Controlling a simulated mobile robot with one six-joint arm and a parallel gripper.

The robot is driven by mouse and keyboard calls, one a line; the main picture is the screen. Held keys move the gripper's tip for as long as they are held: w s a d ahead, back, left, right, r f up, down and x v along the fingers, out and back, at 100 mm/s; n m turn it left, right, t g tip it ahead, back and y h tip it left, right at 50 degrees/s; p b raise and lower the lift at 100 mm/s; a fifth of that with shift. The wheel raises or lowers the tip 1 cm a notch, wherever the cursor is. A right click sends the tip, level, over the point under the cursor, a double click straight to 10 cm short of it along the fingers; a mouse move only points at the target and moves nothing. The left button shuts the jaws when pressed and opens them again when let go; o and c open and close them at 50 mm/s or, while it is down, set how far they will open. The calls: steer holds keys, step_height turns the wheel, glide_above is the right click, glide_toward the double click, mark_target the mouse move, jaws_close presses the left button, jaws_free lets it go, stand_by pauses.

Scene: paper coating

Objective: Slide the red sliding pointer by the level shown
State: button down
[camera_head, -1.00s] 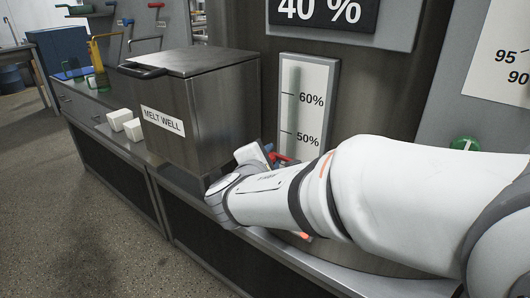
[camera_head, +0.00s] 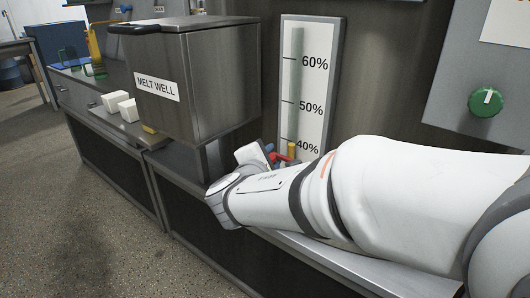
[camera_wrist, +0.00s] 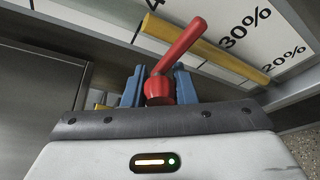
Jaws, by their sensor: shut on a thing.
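The red sliding pointer (camera_wrist: 176,66) shows in the wrist view with its round knob between the blue fingers of my gripper (camera_wrist: 158,86). My gripper is shut on the knob. The pointer's arm crosses the yellow level column (camera_wrist: 218,59), its tip between the 30% label and a cut-off label beginning with 4. In the head view, the column's yellow top (camera_head: 291,149) stands just by the 40% mark on the white scale (camera_head: 312,70). The red pointer (camera_head: 281,156) shows there only partly; my arm hides the lower scale.
The metal box labelled MELT WELL (camera_head: 190,80) stands close left of my gripper. White blocks (camera_head: 128,110) lie on the counter left of it. A green knob (camera_head: 488,100) is on a panel at the right.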

step_height(320, 180, down, 6)
steer(key=b, duration=0.5)
steer(key=shift+f, duration=0.2)
steer(key=c, duration=1.2)
jaws_free()
steer(key=shift+o, duration=0.2)
steer(key=p+v, duration=0.2)
steer(key=v, duration=0.5)
steer(key=shift+s+a+p, duration=0.15)
steer(key=shift+s+p, duration=0.2)
